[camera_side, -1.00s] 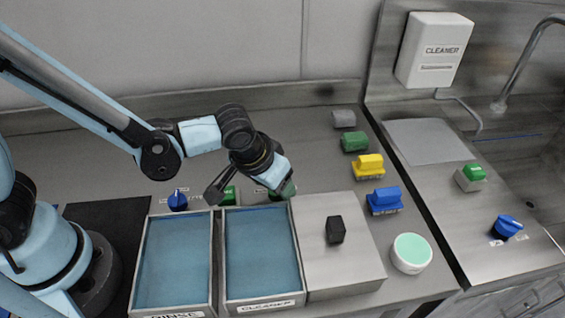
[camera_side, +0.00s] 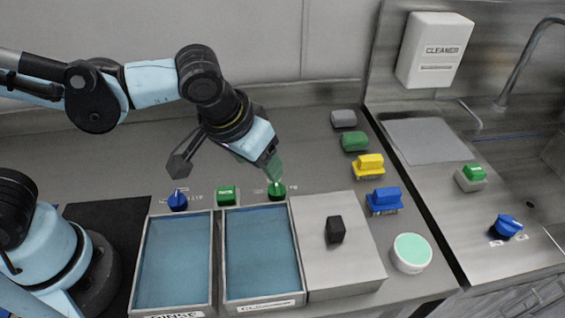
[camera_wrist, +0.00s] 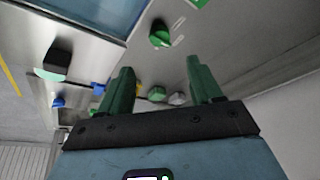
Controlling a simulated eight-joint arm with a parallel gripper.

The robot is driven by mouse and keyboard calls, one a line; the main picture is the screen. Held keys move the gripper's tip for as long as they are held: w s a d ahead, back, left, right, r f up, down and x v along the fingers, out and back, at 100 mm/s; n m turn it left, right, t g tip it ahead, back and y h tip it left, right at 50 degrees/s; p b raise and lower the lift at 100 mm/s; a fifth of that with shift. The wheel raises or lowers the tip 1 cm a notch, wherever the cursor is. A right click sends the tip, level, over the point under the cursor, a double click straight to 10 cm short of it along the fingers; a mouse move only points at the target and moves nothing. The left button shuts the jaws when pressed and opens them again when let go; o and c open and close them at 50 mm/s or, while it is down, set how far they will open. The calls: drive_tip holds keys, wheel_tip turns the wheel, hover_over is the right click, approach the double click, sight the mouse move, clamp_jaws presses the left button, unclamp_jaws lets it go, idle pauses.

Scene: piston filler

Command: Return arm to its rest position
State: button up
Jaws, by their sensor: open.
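My gripper (camera_side: 268,165) hangs in the air above the back edge of the two basins, tilted down to the right. Its green fingers point toward a green knob (camera_side: 277,190) on the counter; a gap cannot be judged from the side view. In the wrist view the fingers (camera_wrist: 159,66) are spread apart with nothing between them. The green knob (camera_wrist: 159,38) shows beyond the fingers there. My arm is bent, with its forearm reaching in from the upper left.
The rinse basin (camera_side: 140,262) and cleaner basin (camera_side: 298,250) stand in front, beside a steel lid with a black handle (camera_side: 335,230). A blue knob (camera_side: 177,200) and green switch (camera_side: 226,195) sit behind. Several coloured brushes (camera_side: 384,200) line the right. The back counter is clear.

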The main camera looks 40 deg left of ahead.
drive_tip(key=shift+a, duration=0.1)
drive_tip(key=s+a+r+t, duration=0.2)
drive_tip(key=a, duration=1.3)
drive_tip(key=shift+a+t, duration=0.2)
drive_tip(key=shift+t, duration=0.2)
drive_tip(key=shift+r, duration=0.1)
